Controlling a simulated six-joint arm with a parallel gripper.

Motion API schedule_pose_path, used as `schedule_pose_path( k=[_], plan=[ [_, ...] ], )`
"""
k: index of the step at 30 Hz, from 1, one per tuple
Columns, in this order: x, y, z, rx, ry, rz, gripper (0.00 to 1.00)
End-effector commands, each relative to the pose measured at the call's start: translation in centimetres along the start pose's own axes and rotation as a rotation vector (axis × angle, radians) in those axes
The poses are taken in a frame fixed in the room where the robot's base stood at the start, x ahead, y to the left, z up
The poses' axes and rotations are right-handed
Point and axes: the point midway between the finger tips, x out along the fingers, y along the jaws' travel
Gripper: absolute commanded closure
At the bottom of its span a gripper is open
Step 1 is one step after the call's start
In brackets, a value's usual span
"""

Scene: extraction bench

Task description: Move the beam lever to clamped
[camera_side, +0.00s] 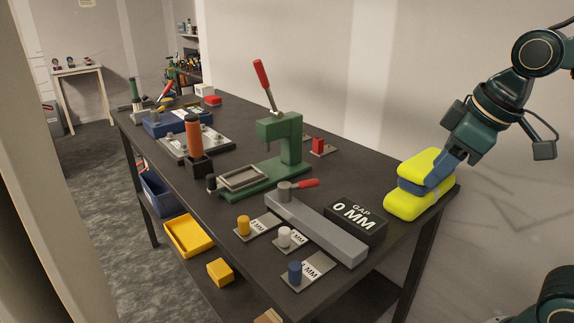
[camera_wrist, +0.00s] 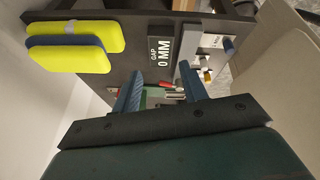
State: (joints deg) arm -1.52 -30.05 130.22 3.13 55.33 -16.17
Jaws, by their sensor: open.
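The beam lever (camera_side: 307,184) is a red handle on a grey round pivot at the far-left end of a long grey beam (camera_side: 325,232). It lies nearly flat, pointing right across the beam in the side view. In the wrist view a small red handle (camera_wrist: 165,84), likely this lever, shows between my fingers in the distance. My gripper (camera_side: 436,175) is open and empty, well to the right of the lever, beside the yellow-and-blue padded block in the side view. Its two blue fingers are spread in the wrist view (camera_wrist: 160,88).
The yellow-and-blue block (camera_side: 415,206) stands at the right table edge. A black display (camera_side: 357,220) reading "GAP 0 MM" sits beside the beam. A green press (camera_side: 280,150) with a raised red-handled lever stands behind. Several knobbed gauge plates (camera_side: 310,272) lie in front.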

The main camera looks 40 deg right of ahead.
Motion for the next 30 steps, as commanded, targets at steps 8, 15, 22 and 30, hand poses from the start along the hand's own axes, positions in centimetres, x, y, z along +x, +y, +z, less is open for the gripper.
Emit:
schedule_pose_path(
  k=[8,15,22,30],
  plan=[
    [0.7,1.5,-6.4,-0.24,-0.063,-0.009,0.57],
    [2.4,2.4,-11.6,-0.445,-0.114,-0.029,0.57],
    [4.9,2.8,-16.2,-0.64,-0.157,-0.06,0.57],
    [8.7,2.7,-20.8,-0.856,-0.201,-0.106,0.57]
  ],
)
